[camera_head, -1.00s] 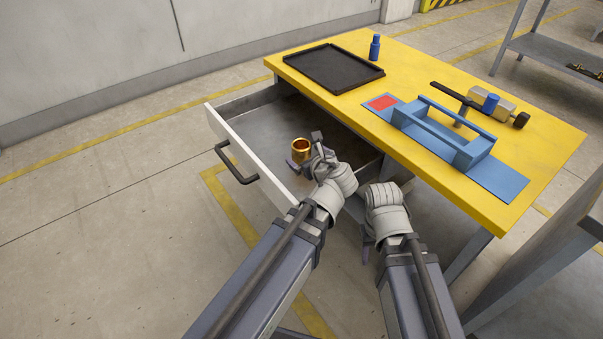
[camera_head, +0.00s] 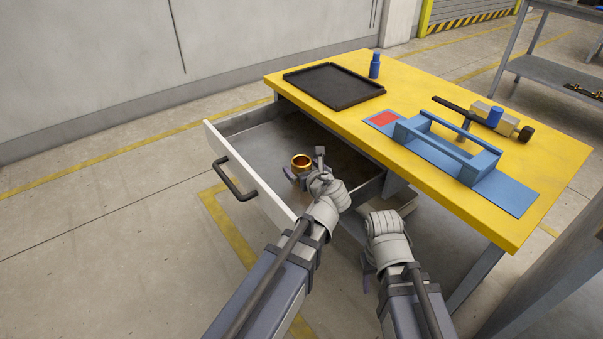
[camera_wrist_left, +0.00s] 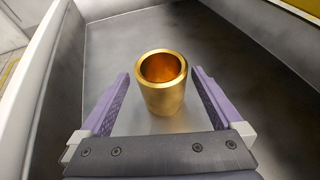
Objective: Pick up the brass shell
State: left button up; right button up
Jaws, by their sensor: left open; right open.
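The brass shell (camera_head: 301,162) is a short, hollow gold cylinder standing upright in the open drawer (camera_head: 262,126). In the left wrist view the brass shell (camera_wrist_left: 161,88) is ahead, its open top facing up. My left gripper (camera_head: 304,168) is inside the drawer area, right at the shell. In the left wrist view its two purple fingers (camera_wrist_left: 160,95) are open, one on each side of the shell, with gaps between. My right gripper (camera_head: 368,268) is low to the right, outside the drawer, its fingers mostly hidden behind the wrist.
The yellow workbench (camera_head: 440,190) carries a black tray (camera_head: 333,88), a blue bottle (camera_head: 375,66), a blue fixture (camera_head: 450,150) and a tool with a black handle (camera_head: 500,117). The white drawer front (camera_head: 250,178) with its dark handle (camera_head: 233,180) borders the drawer. The rest of the drawer floor is clear.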

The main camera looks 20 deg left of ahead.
aim_at(299, 164)
pick_arm(q)
jog(key=b+x, duration=0.1)
jog(key=x, duration=0.3)
jog(key=shift+w, duration=0.3)
grip_shut()
dwell(0.5)
